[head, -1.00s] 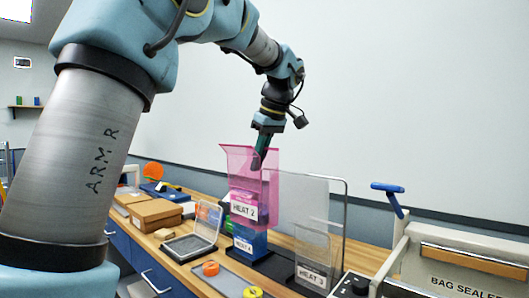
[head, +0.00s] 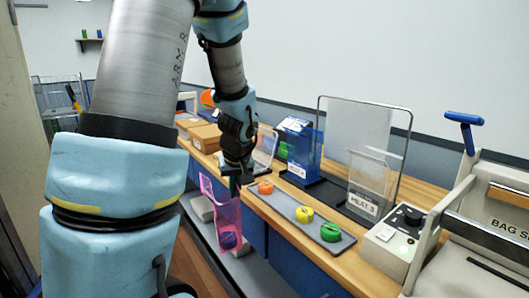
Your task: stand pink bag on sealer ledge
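The translucent pink bag (head: 223,210) hangs upright in front of the counter's edge. My gripper (head: 233,186) is at its upper edge, pointing down and apparently shut on it; the fingertips are small and dark. A purple round thing (head: 228,240) shows low at the bag, and I cannot tell whether it is inside or behind. The bag sealer (head: 502,215) stands at the far right, cut off by the picture edge, with a blue-handled lever (head: 466,122). A dark strip (head: 497,270) runs along its front; I cannot clearly make out the ledge.
A blue bag (head: 300,155) and a clear bag labelled HEAT 3 (head: 368,185) stand in a dark rack by a wire frame. Orange, yellow and green rolls (head: 303,214) lie on a grey strip at the counter front. A control box (head: 393,240) adjoins the sealer.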

